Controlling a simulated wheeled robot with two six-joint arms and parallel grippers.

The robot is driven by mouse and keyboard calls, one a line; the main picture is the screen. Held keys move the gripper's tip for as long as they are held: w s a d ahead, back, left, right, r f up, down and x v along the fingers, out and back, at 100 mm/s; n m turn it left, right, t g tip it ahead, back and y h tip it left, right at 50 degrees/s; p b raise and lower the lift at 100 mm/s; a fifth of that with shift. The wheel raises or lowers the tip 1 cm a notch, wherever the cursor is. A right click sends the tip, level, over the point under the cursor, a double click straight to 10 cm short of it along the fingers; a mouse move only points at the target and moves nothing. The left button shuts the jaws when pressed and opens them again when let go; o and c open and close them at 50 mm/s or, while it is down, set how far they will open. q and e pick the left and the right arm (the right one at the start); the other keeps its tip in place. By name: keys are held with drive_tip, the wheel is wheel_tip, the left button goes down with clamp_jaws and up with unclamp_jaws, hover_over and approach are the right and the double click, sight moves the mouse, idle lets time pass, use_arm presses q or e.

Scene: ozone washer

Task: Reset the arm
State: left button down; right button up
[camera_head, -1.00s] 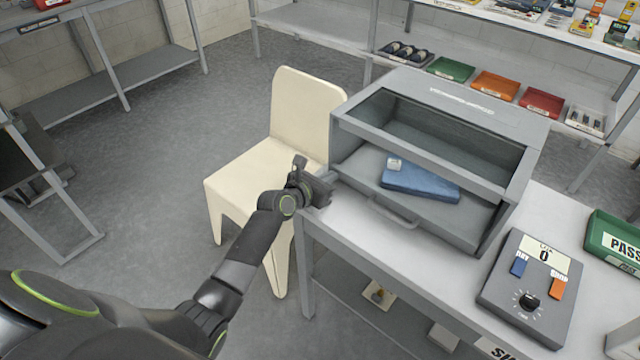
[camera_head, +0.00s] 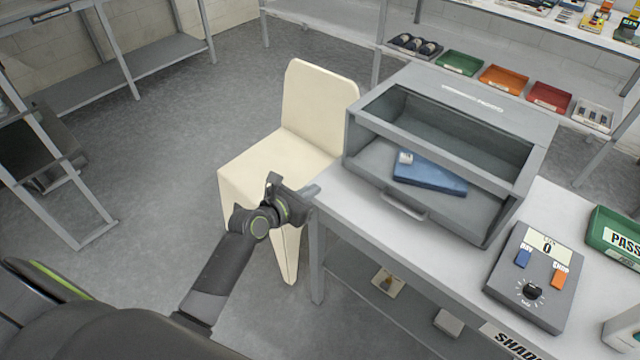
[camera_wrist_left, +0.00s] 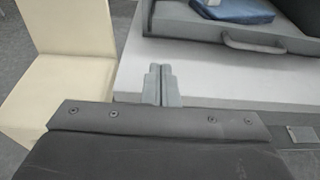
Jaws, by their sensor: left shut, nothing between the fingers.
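My left gripper (camera_head: 309,191) is at the left edge of the white table, in front of the cream chair. In the left wrist view its two grey fingers (camera_wrist_left: 161,85) are shut together with nothing between them, over the table's edge. The grey ozone washer (camera_head: 455,92) stands on the table, apart from the gripper. Its front is open and a blue folded item (camera_head: 432,178) with a small white piece on it lies inside. The washer's handle (camera_wrist_left: 255,43) shows in the left wrist view. My right gripper is not in view.
The cream chair (camera_head: 318,108) stands left of the white table (camera_head: 345,205). A control box (camera_head: 535,275) with blue and orange buttons and a green tray (camera_head: 612,235) are at the right. Shelves with coloured trays stand behind.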

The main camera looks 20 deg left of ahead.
use_arm(q)
drive_tip(key=s+a+f+m+g+y, duration=0.1)
drive_tip(key=s+a+f+m+g, duration=0.1)
drive_tip(key=s+f+m, duration=0.5)
drive_tip(key=s+a+f+m+g+y, duration=0.2)
drive_tip(key=s+f, duration=0.2)
drive_tip(key=f, duration=0.8)
drive_tip(key=s+a+f+m+g+y, duration=0.1)
drive_tip(key=s+a+f+m+g, duration=0.15)
drive_tip(key=s+f+m, duration=0.45)
drive_tip(key=s+f+m+g, duration=0.2)
drive_tip(key=s+f+m, duration=0.3)
drive_tip(key=s, duration=0.5)
drive_tip(key=s+f+m+g+y, duration=0.1)
drive_tip(key=s+f+m, duration=0.4)
drive_tip(key=s, duration=0.5)
drive_tip(key=s+f+m+g, duration=0.3)
drive_tip(key=s+f+m, duration=0.3)
drive_tip(key=s, duration=0.4)
drive_tip(key=shift+s+a+f+y, duration=0.2)
drive_tip(key=shift+f+y, duration=0.1)
drive_tip(key=shift+f, duration=0.5)
